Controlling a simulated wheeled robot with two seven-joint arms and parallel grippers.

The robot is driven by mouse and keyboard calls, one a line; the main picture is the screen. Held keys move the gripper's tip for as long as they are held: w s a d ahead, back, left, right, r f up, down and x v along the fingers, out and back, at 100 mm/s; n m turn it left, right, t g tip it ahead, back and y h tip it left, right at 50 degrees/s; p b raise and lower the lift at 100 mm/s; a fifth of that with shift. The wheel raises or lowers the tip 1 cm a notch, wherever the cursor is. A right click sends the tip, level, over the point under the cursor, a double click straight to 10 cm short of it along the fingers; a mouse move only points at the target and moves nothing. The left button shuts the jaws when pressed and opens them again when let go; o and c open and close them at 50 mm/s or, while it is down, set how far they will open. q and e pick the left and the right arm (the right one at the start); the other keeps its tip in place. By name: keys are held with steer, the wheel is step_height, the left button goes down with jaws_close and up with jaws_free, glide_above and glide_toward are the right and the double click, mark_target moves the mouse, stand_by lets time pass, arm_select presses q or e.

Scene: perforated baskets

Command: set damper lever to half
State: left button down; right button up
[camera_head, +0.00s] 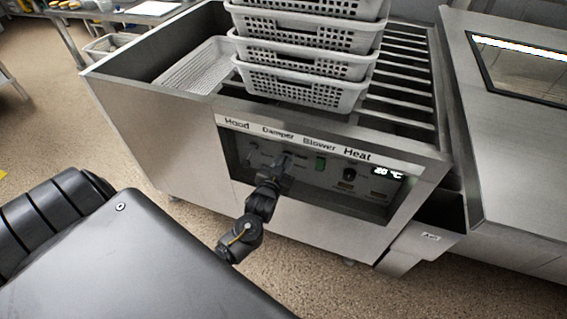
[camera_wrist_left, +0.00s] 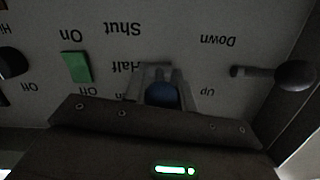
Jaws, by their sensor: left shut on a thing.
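The damper lever shows in the left wrist view as a dark blue rounded knob (camera_wrist_left: 163,95) between the fingers. My left gripper (camera_wrist_left: 158,82) is shut on it; it also shows in the head view (camera_head: 282,167), reaching the panel under the "Damper" label. In the upside-down wrist view, "Shut" and "Half" are readable beside the lever, and a third label is partly covered by my gripper. The knob appears near "Half" and the covered label; its exact setting cannot be told. The control panel (camera_head: 308,194) is on the front of the steel unit. My right gripper is not in view.
The hood lever (camera_wrist_left: 290,75) stands beside the damper, near "Down" and "Up". The green blower switch (camera_wrist_left: 75,67) and heat knob (camera_head: 350,174) are on the other side. Stacked perforated baskets (camera_head: 300,88) stand on the unit above. Floor is clear in front.

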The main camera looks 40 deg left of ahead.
arm_select(q)
steer(key=shift+r, duration=0.15)
steer(key=c, duration=1.2)
jaws_free()
steer(key=shift+o, duration=0.2)
steer(key=shift+s+d, duration=0.1)
steer(key=shift+s+d, duration=0.1)
steer(key=shift+s, duration=0.25)
steer(key=v, duration=1)
steer(key=shift+p, duration=0.35)
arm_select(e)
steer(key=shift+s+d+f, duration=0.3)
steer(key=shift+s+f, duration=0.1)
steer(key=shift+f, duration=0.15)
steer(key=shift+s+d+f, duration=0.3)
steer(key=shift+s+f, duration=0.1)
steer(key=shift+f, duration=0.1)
arm_select(q)
steer(key=shift+w, duration=0.1)
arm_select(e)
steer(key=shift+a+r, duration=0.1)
